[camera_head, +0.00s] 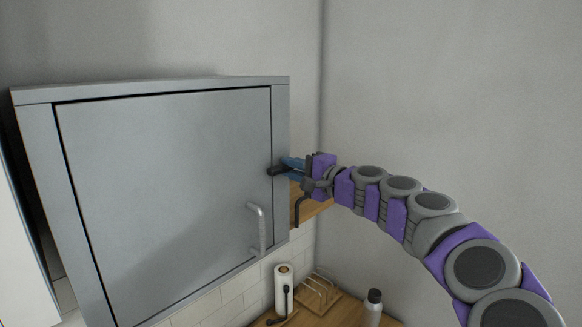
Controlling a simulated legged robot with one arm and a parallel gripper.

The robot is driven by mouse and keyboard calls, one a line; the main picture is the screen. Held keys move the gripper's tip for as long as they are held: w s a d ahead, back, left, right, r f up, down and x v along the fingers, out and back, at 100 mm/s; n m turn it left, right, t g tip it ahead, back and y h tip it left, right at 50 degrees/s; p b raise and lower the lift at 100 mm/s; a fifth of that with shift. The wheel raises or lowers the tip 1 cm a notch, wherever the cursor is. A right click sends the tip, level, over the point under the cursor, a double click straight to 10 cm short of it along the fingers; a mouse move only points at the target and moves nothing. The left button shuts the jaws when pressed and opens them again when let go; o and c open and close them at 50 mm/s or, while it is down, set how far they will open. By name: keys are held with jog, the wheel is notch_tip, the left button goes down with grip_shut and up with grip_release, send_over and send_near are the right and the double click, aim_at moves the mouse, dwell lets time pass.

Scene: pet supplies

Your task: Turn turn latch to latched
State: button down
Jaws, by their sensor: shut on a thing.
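The turn latch (275,171) is a small dark bar at the right edge of the grey cabinet door (165,190), above the door's handle. It looks roughly level and reaches from the frame onto the door's edge. My gripper (291,171) comes in from the right and is shut on the latch. Its fingers hide part of the latch, so its exact angle is hard to tell. The door looks closed in its frame.
A grey bar handle (257,229) stands out from the door below the latch. A wooden shelf (312,208) and a blue thing (293,162) are beside the cabinet. Below, a paper roll (284,289), a wire rack (320,290) and a bottle (373,306) stand on the counter.

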jog(key=shift+f, duration=0.2)
jog(key=c, duration=1.4)
grip_release()
jog(key=shift+w, duration=0.1)
jog(key=o, duration=0.4)
jog(key=shift+w+d, duration=0.1)
jog(key=shift+d, duration=0.1)
jog(key=shift+c, duration=0.2)
jog(key=shift+r, duration=0.1)
jog(key=shift+s+d, duration=0.1)
jog(key=shift+s, duration=0.15)
jog(key=b+v, duration=0.3)
jog(key=v, duration=1.4)
jog(key=shift+w, duration=0.1)
